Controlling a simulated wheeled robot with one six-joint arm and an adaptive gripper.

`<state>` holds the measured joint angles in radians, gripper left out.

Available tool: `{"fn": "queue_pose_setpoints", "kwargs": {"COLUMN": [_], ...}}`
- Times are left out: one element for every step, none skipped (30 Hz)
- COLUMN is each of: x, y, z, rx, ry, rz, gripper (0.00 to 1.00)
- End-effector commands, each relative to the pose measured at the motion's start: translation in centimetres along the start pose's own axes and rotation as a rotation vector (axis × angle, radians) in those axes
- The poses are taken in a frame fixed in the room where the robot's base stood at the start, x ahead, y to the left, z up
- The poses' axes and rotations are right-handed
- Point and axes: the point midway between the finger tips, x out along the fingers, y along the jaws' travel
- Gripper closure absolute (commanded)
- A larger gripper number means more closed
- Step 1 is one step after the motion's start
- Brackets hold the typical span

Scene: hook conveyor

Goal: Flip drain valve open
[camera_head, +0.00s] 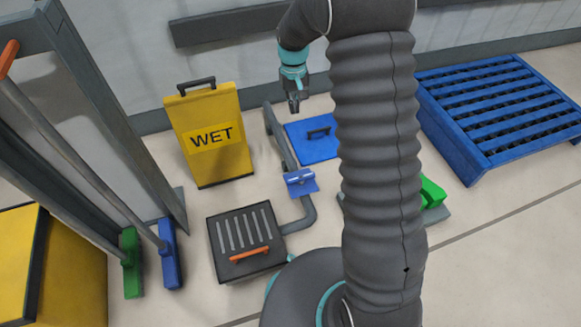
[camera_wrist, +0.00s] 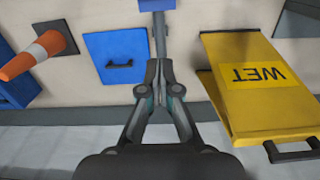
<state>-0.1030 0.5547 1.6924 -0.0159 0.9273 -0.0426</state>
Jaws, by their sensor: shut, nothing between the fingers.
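The drain valve shows as a blue lever (camera_head: 301,182) on a grey pipe (camera_head: 307,211) that runs to a dark drain box. In the wrist view, a blue part that looks like the valve (camera_wrist: 157,4) is cut off by the top edge. My gripper (camera_head: 294,106) is above and behind the valve, apart from it, near the wall side. Its fingers (camera_wrist: 158,66) are together with nothing between them and point toward the blue part. Whether the valve is open or shut cannot be told.
The drain box (camera_head: 215,243) has a slotted lid and orange handle. A yellow WET sign (camera_head: 210,135) stands left, a blue panel with a handle (camera_head: 309,149) lies behind. A blue pallet (camera_head: 500,100) is right, brooms (camera_head: 168,255) are left. An orange cone (camera_wrist: 32,56) shows in the wrist view.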

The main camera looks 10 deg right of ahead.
Motion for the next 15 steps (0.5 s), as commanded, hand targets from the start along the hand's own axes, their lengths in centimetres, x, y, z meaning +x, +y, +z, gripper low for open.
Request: {"fn": "queue_pose_setpoints", "kwargs": {"x": [1.4,2.3,3.4,4.3,5.2,6.4,7.3,8.2,9.5,10.4,11.3,12.5,13.4,14.2,15.2], "y": [-0.2,-0.3,-0.4,-0.6,-0.7,-0.8,-0.9,-1.0,-1.2,-1.3,-1.4,-1.6,-1.7,-1.8,-1.9], "z": [-0.8,-1.1,-1.7,-2.0,-2.4,-2.7,-3.0,-3.3,-3.6,-3.8,-4.0,-4.2,-4.2,-4.3,-4.4], "rx": [-0.006,-0.009,-0.013,-0.016,-0.019,-0.023,-0.026,-0.029,-0.033,-0.037,-0.04,-0.044,-0.046,-0.049,-0.052], "ry": [-0.022,-0.033,-0.046,-0.057,-0.067,-0.081,-0.09,-0.101,-0.114,-0.124,-0.133,-0.145,-0.155,-0.162,-0.172], "rz": [0.0,-0.001,-0.001,-0.001,-0.001,-0.001,-0.001,-0.002,-0.002,-0.002,-0.002,-0.002,-0.002,-0.002,-0.002], "gripper": [1.0,1.0,1.0,1.0,1.0,1.0,1.0,1.0,1.0,1.0,1.0,1.0,1.0,1.0,1.0]}}
